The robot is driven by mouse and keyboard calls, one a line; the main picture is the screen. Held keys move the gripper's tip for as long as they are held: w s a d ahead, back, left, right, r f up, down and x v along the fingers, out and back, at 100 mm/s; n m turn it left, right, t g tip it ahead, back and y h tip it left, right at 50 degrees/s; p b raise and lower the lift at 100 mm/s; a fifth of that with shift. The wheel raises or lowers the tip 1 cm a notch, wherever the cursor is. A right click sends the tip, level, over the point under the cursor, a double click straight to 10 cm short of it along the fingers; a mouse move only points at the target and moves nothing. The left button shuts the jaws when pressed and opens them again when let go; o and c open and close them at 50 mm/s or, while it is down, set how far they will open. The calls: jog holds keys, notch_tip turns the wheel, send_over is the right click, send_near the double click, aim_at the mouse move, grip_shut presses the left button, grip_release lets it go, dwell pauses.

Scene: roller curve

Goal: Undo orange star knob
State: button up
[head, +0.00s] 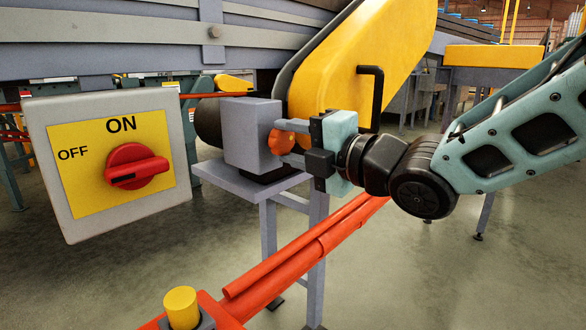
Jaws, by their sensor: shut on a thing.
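The orange star knob (281,141) sits on the right face of a grey box-shaped housing (250,135) near the middle of the head view. My gripper (292,143) comes in from the right and is shut on the knob, one finger above and one at its lower side. The fingers and gripper body hide the knob's right part. The knob appears to be against the housing; whether any gap lies between them is too small to tell.
A switch box (115,165) with a red rotary handle stands at left. A yellow guard (345,60) with a black handle (372,95) rises just behind my gripper. A red-orange rail (300,255) crosses below, with a yellow-capped post (182,307) in front. Open floor lies at lower right.

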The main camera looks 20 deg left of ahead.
jog(key=shift+a+n+b, duration=0.1)
jog(key=shift+n+b, duration=1.7)
jog(key=shift+b, duration=0.3)
jog(key=shift+s+r, duration=0.1)
jog(key=o, duration=1)
jog(key=p+v, duration=0.3)
jog(key=v, duration=1.4)
jog(key=shift+d+p, duration=0.2)
jog(key=shift+p, duration=0.1)
